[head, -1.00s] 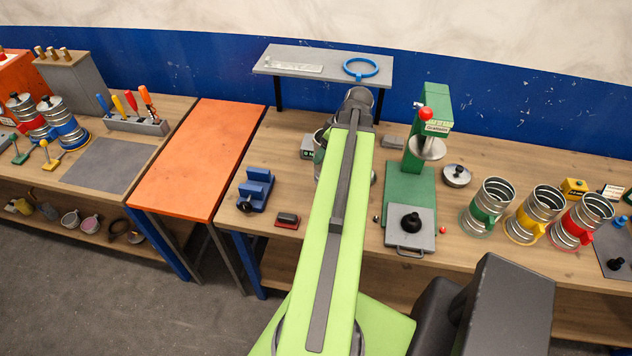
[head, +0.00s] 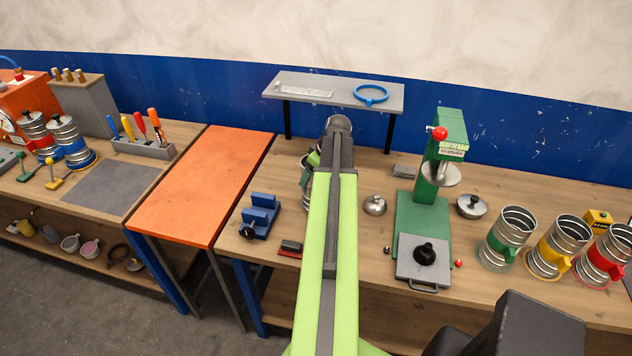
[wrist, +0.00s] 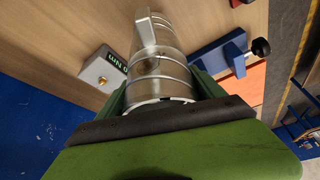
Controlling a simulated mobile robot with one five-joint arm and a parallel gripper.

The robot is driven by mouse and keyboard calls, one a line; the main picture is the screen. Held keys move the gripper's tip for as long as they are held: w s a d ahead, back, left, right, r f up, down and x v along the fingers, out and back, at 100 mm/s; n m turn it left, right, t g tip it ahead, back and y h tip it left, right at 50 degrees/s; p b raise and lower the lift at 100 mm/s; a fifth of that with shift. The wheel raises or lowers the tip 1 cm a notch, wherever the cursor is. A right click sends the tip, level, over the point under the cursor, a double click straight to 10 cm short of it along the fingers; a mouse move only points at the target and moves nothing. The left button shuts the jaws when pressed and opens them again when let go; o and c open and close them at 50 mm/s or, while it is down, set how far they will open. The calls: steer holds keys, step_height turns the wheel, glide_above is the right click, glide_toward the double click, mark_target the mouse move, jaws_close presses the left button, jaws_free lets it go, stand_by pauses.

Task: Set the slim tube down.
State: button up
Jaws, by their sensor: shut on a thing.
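The slim tube (wrist: 157,72) is a ribbed silver metal cylinder with a flat handle-like piece along it. In the wrist view it stretches away from my gripper (wrist: 160,95), whose green jaws are shut on its near end. In the head view only a sliver of the tube (head: 306,190) shows left of my lime-green arm; the arm hides the rest. It is over or on the wooden bench (head: 350,250), between the blue vise and a steel lid. I cannot tell whether it touches the bench.
A blue vise (head: 260,215) stands to the left, with a small red-and-black block (head: 290,248) in front. A steel lid (head: 375,205) and green press (head: 430,205) stand to the right. A box with a green display (wrist: 104,70) is close beside the tube. The orange tabletop (head: 205,185) is clear.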

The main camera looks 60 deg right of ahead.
step_height(320, 180, down, 4)
steer(key=shift+r+b, duration=0.2)
steer(key=shift+b, duration=1.05)
steer(key=o, duration=1.7)
steer(key=shift+r, duration=0.1)
steer(key=p+v, duration=1.1)
steer(key=v, duration=0.1)
steer(key=shift+r, duration=0.1)
